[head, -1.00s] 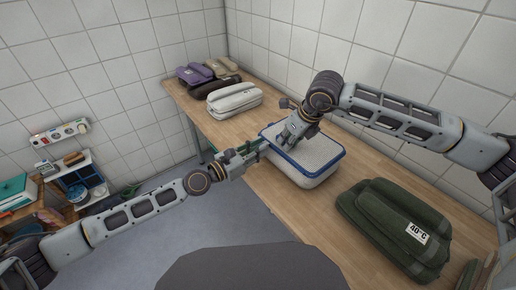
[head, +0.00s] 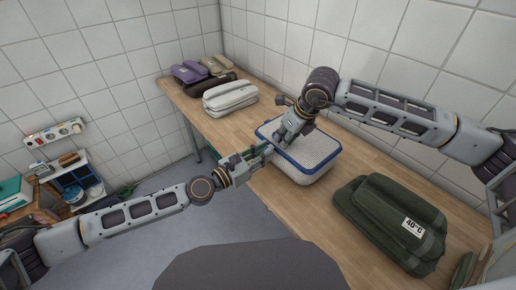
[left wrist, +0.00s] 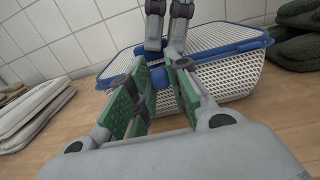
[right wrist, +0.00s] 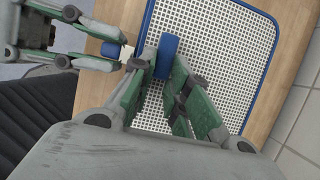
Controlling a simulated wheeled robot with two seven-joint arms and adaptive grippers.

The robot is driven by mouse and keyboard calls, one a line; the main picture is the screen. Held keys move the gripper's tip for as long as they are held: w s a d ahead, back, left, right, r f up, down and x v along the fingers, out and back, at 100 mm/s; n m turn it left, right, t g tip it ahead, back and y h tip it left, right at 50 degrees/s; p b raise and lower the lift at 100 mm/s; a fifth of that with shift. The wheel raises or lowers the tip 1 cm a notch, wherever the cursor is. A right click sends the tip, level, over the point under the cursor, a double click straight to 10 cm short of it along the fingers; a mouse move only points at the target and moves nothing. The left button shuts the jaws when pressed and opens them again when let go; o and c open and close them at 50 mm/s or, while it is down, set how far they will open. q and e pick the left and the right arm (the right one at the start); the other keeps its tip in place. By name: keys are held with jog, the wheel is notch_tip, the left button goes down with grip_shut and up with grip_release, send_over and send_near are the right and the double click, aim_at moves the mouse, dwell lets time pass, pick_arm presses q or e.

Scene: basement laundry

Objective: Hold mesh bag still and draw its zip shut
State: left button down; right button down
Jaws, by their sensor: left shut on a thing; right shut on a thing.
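The white mesh bag (head: 318,150) with blue edging lies on the wooden table. Its mesh top and side show in the left wrist view (left wrist: 225,75). My left gripper (head: 265,152) is at the bag's near left corner, shut on a small blue tab (left wrist: 158,77) there. My right gripper (head: 284,134) is over the bag's left edge, shut on a blue pull (right wrist: 168,55) close to the blue edging. The two grippers are close together. My fingers hide part of the edge, and I cannot tell how far the zip is closed.
A green folded bundle (head: 385,215) labelled 40°C lies to the right of the bag. A pale folded stack (head: 230,98) and purple, brown and tan bundles (head: 190,70) lie at the far left. Tiled walls stand behind the table. Bare wood shows between the bag and the pale stack.

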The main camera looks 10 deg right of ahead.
aim_at(298, 169)
pick_arm(q)
jog(key=s+d, duration=0.2)
jog(key=s, duration=0.1)
jog(key=s+d, duration=0.2)
jog(key=s, duration=0.1)
jog(key=s+d, duration=0.2)
jog(key=s, duration=0.1)
jog(key=shift+s+d, duration=0.2)
jog(key=shift+s, duration=0.1)
jog(key=c, duration=1.5)
grip_release()
jog(key=shift+o, duration=0.6)
jog(key=shift+a, duration=0.15)
jog(key=shift+s+a, duration=0.2)
jog(key=shift+a, duration=0.15)
jog(key=v, duration=1.1)
jog(key=shift+s+d, duration=0.1)
